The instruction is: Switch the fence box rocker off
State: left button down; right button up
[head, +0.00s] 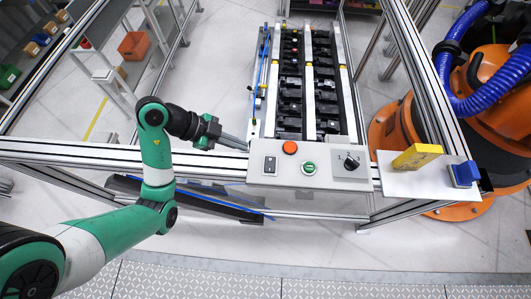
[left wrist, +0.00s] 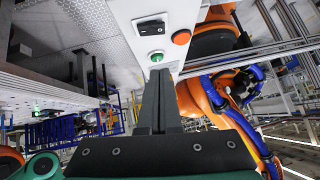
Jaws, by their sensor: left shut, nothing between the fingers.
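The fence box (head: 330,180) is a light grey panel box on the front rail. I cannot tell which way the rocker is tipped. My left gripper (head: 244,146) is shut and empty, its fingers pointing right, just left of the box's upper left corner. In the left wrist view, its fingers (left wrist: 158,74) appear just below the green button, apart from the rocker. My right gripper is not in view.
A yellow block (head: 417,157) and a blue part (head: 464,173) are to the right. Aluminium fence posts rise on both sides; an orange robot (head: 490,85) stands right.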

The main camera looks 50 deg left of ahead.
pick_arm(q)
jog(key=shift+d, duration=0.1)
send_over(272, 160)
jog(key=s, duration=0.3)
jog(key=f, duration=0.4)
jog(key=a+f, duration=0.1)
jog(key=f, duration=0.1)
jog(key=shift+f, duration=0.15)
jog(key=f, duration=0.1)
jog(key=w+f, duration=0.1)
jog(key=f, duration=0.1)
jog(key=shift+f, duration=0.3)
jog(key=shift+w+f, duration=0.1)
jog(key=shift+f, duration=0.4)
jog(key=shift+w+a+f, duration=0.1)
jog(key=shift+w, duration=0.15)
jog(key=shift+s+a+f+h, duration=0.15)
jog(key=shift+s+f+h, duration=0.05)
jog(key=shift+h, duration=0.1)
